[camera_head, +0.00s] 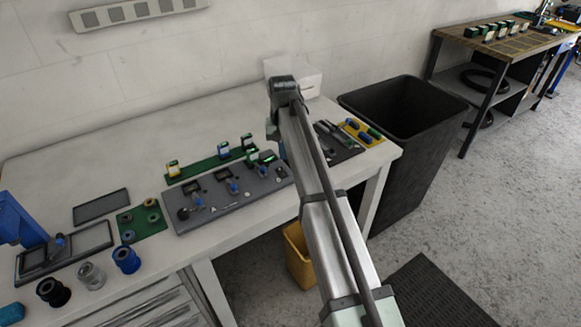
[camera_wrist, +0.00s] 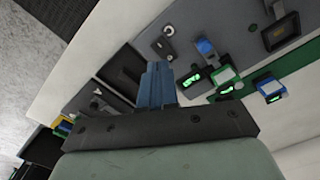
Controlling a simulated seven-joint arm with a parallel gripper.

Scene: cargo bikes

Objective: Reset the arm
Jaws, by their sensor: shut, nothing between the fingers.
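My gripper shows in the wrist view as two blue fingers (camera_wrist: 157,72) pressed together in front of a dark crossbar. They are shut with nothing held. In the head view my arm reaches over the right part of the white workbench (camera_head: 80,165), and the gripper is mostly hidden behind the arm's end. The grey fixture plate (camera_head: 215,212) with blue knobs and small dark sockets lies just left of the arm. It also shows in the wrist view (camera_wrist: 225,20), beyond the fingers. Whether the fingers touch anything cannot be told.
A green strip (camera_head: 205,163) with upright modules lies behind the plate. Spools, a green board (camera_head: 142,222) and an empty tray (camera_head: 101,207) stand left. A yellow tray (camera_head: 360,131) sits right. A black bin (camera_head: 400,105) stands beside the bench. The bench's back left is clear.

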